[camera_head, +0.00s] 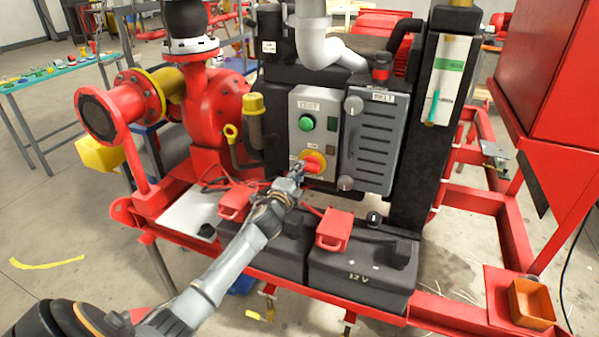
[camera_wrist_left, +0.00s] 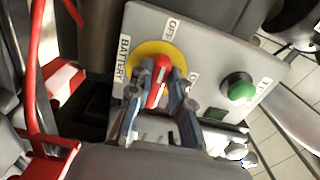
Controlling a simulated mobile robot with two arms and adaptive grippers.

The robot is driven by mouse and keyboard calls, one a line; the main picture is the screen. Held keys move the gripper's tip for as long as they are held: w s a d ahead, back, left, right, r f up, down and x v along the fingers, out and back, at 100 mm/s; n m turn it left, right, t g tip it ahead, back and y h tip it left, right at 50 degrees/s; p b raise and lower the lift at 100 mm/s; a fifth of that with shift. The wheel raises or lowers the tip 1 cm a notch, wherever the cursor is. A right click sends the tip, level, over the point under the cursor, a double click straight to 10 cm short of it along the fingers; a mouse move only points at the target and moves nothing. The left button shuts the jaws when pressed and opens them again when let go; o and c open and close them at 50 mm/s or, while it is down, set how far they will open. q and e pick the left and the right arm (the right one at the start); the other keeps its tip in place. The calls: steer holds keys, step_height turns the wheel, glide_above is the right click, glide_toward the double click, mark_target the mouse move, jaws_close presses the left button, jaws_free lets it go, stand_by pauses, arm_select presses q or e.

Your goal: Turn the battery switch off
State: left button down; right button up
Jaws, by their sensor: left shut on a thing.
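The battery switch is a red handle (camera_wrist_left: 158,76) with a white mark on a yellow round plate (camera_wrist_left: 146,54), on the grey control panel (camera_head: 304,98). In the left wrist view, BATTERY is printed left of the plate, OFF above it, and a partly hidden label is at its right. The handle's visible end tilts slightly right of up in that view; its lower part is hidden between the fingers. My left gripper (camera_wrist_left: 155,100) is shut on the red handle, one finger on each side. In the head view, the gripper (camera_head: 298,174) covers part of the switch. My right gripper is out of view.
A green button (camera_head: 306,123) sits on the panel above the switch. Black batteries (camera_head: 362,275) with red terminal covers (camera_head: 334,230) and cables lie below my left arm. A grey louvred cover (camera_head: 370,140) stands to the right, a red pump (camera_head: 215,110) to the left.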

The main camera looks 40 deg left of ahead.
arm_select(q)
steer(key=c, duration=1.2)
jaws_free()
steer(key=shift+a, duration=0.1)
steer(key=v, duration=1.2)
